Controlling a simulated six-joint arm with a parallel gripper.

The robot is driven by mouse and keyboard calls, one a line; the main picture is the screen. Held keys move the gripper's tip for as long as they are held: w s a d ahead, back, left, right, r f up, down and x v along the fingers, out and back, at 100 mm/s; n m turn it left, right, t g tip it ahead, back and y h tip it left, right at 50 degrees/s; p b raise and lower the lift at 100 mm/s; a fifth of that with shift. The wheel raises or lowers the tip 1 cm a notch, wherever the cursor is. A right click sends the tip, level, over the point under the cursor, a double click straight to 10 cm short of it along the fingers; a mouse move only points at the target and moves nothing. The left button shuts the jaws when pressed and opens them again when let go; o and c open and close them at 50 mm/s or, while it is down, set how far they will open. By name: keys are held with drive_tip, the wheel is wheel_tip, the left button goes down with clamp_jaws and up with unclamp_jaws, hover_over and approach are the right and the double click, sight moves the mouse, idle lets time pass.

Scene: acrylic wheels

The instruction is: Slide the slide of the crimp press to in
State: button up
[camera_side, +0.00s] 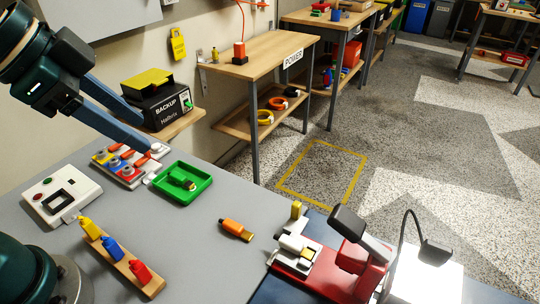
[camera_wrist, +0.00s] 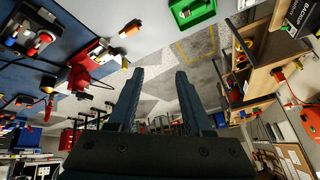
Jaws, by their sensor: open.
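The crimp press (camera_side: 349,258) is a red machine at the front right of the side view, with a dark-capped lever. A white block with a brass-coloured piece, which looks like its slide (camera_side: 297,246), sits at its left end. The press also shows at the upper left of the wrist view (camera_wrist: 80,74). I cannot tell how far in or out the slide stands. My gripper (camera_side: 150,136) is open and empty, high at the left of the side view, well apart from the press. Its two fingers (camera_wrist: 158,75) stand apart in the wrist view.
An orange connector (camera_side: 236,230) lies on the grey table left of the press. A green tray (camera_side: 183,163), a rack of coloured bottles (camera_side: 120,263) and a white panel with buttons (camera_side: 61,193) stand farther left. A bright lamp (camera_side: 436,252) is right of the press. The middle table is mostly clear.

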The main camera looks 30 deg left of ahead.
drive_tip(key=w+d+r+m+g+h, duration=0.1)
drive_tip(key=w+d+m+h, duration=0.1)
drive_tip(key=w+d+m, duration=0.5)
drive_tip(key=m+g+h, duration=0.1)
drive_tip(key=m+g, duration=0.3)
hover_over(296, 203)
drive_tip(key=w+a, duration=0.1)
drive_tip(key=a, duration=0.2)
wheel_tip(296, 203, down, 10)
drive_tip(key=shift+g, duration=0.5)
drive_tip(key=x, duration=0.7)
drive_tip(key=s+x, duration=0.1)
drive_tip(key=x, duration=0.2)
drive_tip(key=shift+a+f, duration=0.3)
drive_tip(key=shift+f, duration=0.1)
clamp_jaws()
